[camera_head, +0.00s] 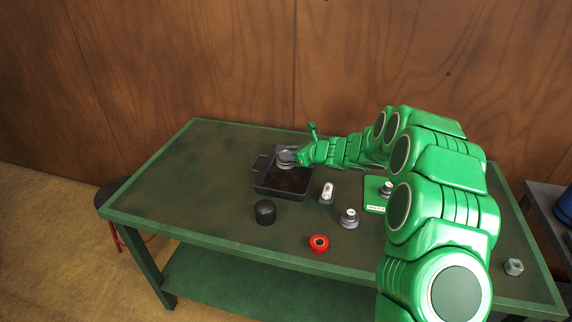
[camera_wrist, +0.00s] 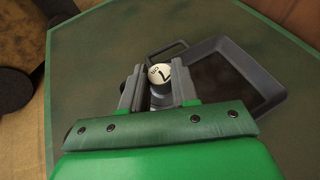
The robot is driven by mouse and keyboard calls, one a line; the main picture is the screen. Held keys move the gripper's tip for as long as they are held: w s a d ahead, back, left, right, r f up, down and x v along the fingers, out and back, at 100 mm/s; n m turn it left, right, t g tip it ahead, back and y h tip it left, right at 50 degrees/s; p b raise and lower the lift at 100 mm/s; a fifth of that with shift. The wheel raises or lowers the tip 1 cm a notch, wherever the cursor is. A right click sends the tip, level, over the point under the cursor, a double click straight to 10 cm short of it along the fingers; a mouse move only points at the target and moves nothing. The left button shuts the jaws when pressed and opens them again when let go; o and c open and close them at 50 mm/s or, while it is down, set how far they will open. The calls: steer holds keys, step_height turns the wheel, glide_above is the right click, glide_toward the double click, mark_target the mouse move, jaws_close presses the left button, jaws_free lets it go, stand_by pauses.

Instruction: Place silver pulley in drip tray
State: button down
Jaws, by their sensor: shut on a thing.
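The silver pulley (camera_head: 286,158) is a grey round piece at the tip of my gripper (camera_head: 293,156) in the head view. In the wrist view my gripper (camera_wrist: 158,84) is shut on it, one finger on each side, and the pulley (camera_wrist: 160,73) shows a white round top with a dark mark like a 7. The drip tray (camera_head: 281,192) is a dark, shallow tray with a loop handle on its left. The pulley appears at the tray's far end in the head view. In the wrist view the tray (camera_wrist: 262,80) lies right of the pulley. I cannot tell whether they touch.
On the green table (camera_head: 210,215) stand a black cap (camera_head: 265,212), a white-topped piece (camera_head: 327,192), a silver stepped piece (camera_head: 349,218), a red ring (camera_head: 319,243) and a hex nut (camera_head: 513,267). A green plate (camera_head: 375,193) with a silver piece lies beside my arm. The left table end is clear.

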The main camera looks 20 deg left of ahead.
steer(key=w+f, duration=0.1)
steer(key=f, duration=0.1)
steer(key=w+a+f, duration=0.1)
steer(key=w+f, duration=0.1)
steer(key=w+a+f, duration=0.1)
steer(key=w, duration=0.1)
steer(key=shift+w+a+f, duration=0.25)
steer(key=shift+f, duration=0.15)
steer(key=shift+w+a+f, duration=0.15)
steer(key=shift+w+f, duration=0.1)
steer(key=shift+f, duration=1.7)
steer(key=shift+f, duration=0.15)
steer(key=c, duration=0.8)
jaws_free()
steer(key=shift+c, duration=0.2)
steer(key=v, duration=1.2)
steer(key=shift+w, duration=0.1)
